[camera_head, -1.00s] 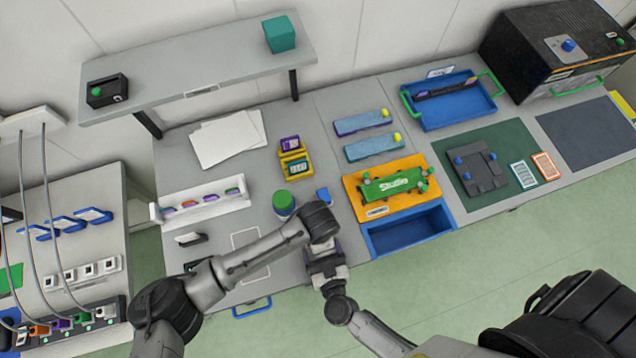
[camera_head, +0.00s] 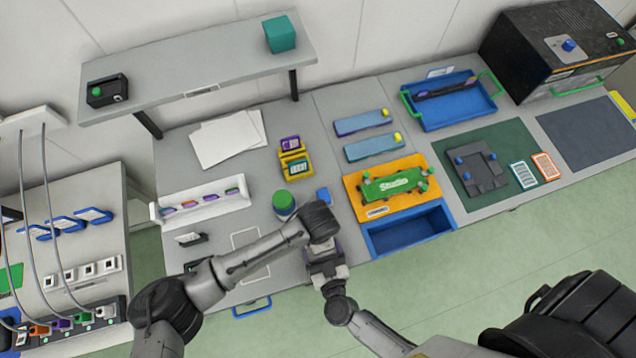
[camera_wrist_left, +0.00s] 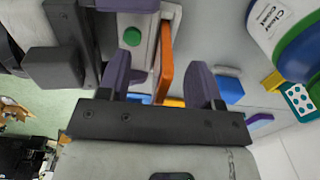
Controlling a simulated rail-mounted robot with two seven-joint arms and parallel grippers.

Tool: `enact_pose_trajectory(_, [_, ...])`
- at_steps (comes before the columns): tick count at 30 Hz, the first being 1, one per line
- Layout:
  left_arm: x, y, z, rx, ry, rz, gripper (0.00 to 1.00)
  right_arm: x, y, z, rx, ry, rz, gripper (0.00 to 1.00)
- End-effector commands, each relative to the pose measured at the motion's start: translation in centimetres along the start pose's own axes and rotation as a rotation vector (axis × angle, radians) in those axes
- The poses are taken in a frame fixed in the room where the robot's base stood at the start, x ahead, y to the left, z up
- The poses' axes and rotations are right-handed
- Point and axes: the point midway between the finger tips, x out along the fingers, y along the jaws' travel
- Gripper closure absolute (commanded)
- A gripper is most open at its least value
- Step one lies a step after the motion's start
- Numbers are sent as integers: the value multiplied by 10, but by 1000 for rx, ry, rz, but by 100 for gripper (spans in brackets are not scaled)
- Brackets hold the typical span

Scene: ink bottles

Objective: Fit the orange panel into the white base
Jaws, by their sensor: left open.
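The orange panel (camera_wrist_left: 165,62) stands on edge between the purple fingers of my left gripper (camera_wrist_left: 162,72). My left gripper is open, with clear space between the panel and the right finger. The white base (camera_wrist_left: 148,22), with a green round spot on its face, is directly left of the panel; they look to be touching, but I cannot tell whether the panel is fully seated. My right gripper (camera_wrist_left: 128,38) comes in from the upper left and is shut on the base. In the head view both grippers meet at the table's front edge, and my arms hide the panel and base.
A white bottle with a green cap (camera_head: 284,204) stands close to the grippers, with a blue block (camera_head: 323,196) beside it. A white rack (camera_head: 204,201) is to the left. An orange tray (camera_head: 362,203) and a blue bin (camera_head: 408,232) are to the right.

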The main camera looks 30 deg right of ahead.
Motion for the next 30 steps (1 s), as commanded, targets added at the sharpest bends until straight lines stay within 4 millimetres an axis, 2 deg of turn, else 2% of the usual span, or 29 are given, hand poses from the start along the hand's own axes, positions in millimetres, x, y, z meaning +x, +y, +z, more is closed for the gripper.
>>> enact_pose_trajectory(5, [-5,0,0,0,0,0,41,0,0,0,0,0,0,41])
enact_pose_trajectory(30, [-62,0,0,0,0,-1,41,0,0,0,0,0,0,41])
